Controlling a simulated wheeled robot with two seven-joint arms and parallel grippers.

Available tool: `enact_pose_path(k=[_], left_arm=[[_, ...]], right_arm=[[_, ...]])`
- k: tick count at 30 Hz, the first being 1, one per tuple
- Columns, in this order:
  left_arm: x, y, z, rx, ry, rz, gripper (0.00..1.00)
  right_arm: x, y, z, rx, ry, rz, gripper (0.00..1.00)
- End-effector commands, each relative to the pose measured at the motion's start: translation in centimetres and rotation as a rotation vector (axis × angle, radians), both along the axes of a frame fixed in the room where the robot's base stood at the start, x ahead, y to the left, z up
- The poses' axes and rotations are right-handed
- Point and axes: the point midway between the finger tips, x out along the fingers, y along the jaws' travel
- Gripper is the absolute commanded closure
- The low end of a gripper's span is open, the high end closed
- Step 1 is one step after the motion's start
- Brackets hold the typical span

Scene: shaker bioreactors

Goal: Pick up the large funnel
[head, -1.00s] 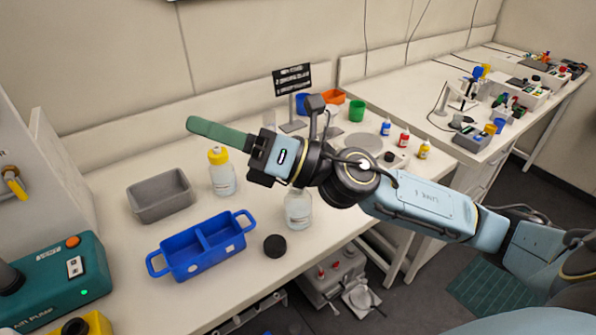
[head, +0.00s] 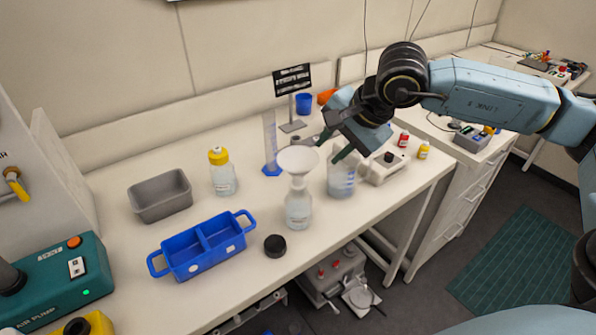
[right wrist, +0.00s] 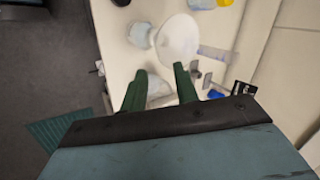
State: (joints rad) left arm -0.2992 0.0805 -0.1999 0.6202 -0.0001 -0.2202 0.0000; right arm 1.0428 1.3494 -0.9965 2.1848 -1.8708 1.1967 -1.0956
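A white funnel (head: 298,160) stands upright with its stem in the mouth of a clear bottle (head: 298,210) on the bench. It also shows in the right wrist view (right wrist: 177,39), just beyond the fingertips. It is the only funnel I can make out. My right gripper (head: 330,150) points down, just right of the funnel and above a clear beaker (head: 342,183). In the right wrist view, its green fingers (right wrist: 160,70) are apart, with the beaker visible between them and nothing held. My left gripper is out of view.
A graduated cylinder with a blue base (head: 271,160) stands behind the funnel. A yellow-capped bottle (head: 222,175), a blue two-part tray (head: 205,248), a grey bin (head: 160,196) and a black cap (head: 275,246) are to the left. A small white device (head: 385,168) stands right of the beaker.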

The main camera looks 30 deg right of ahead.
Motion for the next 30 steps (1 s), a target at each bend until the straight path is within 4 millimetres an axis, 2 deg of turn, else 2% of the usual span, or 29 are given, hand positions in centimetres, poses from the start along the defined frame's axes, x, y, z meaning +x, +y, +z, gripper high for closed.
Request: enact_pose_path(k=[3, 11, 21, 29, 30], left_arm=[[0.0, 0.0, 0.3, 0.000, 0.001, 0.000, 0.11], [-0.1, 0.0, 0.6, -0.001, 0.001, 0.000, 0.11], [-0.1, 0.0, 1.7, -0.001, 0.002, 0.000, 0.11], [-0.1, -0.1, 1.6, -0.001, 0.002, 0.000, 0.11], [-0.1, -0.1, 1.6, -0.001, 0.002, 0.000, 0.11]], right_arm=[[1.0, 0.5, -1.8, 0.003, 0.002, 0.001, 0.70], [2.0, 1.0, -3.5, 0.004, 0.001, 0.001, 0.70], [4.1, 2.1, -7.2, 0.003, 0.001, 0.000, 0.70], [4.2, 2.2, -7.5, 0.004, -0.001, 0.001, 0.70], [4.2, 2.2, -7.5, 0.004, -0.001, 0.001, 0.74]])
